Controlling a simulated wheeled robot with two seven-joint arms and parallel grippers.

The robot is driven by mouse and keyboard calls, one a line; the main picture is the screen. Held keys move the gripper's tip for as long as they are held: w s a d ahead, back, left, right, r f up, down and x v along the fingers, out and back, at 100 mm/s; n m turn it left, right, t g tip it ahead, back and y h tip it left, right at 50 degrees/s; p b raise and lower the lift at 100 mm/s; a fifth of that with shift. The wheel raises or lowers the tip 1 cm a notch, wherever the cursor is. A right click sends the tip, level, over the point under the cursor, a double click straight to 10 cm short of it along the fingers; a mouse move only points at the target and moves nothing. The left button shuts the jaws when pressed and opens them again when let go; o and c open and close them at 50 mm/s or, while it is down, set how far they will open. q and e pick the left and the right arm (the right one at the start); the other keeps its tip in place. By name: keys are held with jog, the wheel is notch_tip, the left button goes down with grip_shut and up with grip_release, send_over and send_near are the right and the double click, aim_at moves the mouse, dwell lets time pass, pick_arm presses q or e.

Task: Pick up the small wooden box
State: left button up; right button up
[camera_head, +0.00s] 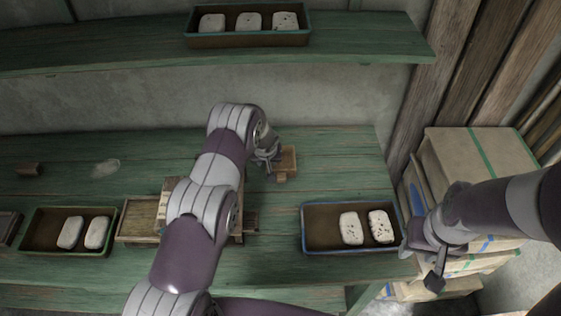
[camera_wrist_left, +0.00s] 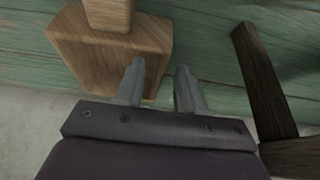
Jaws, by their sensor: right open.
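A small wooden piece, blocky with a narrower stem, most likely the small wooden box (camera_head: 288,158), sits on the green table behind my left arm's wrist. In the left wrist view the wooden piece (camera_wrist_left: 112,58) is large at the upper left, beside the left finger; I cannot tell if they touch. In the head view the left gripper (camera_head: 268,157) is just left of the piece. My right gripper (camera_head: 435,268) is open and empty, right of the blue-rimmed tray.
A blue-rimmed tray (camera_head: 320,243) and a green-rimmed tray (camera_head: 40,243) hold pale blocks. A wooden box-like object (camera_head: 137,218) stands left of my left arm. Stacked cartons (camera_head: 470,150) stand at the right. A shelf (camera_head: 120,45) runs above; the table's back right is clear.

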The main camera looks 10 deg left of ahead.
pick_arm(q)
jog(key=shift+w+f, duration=0.15)
jog(key=shift+f, duration=0.05)
jog(key=shift+c, duration=0.9)
grip_shut()
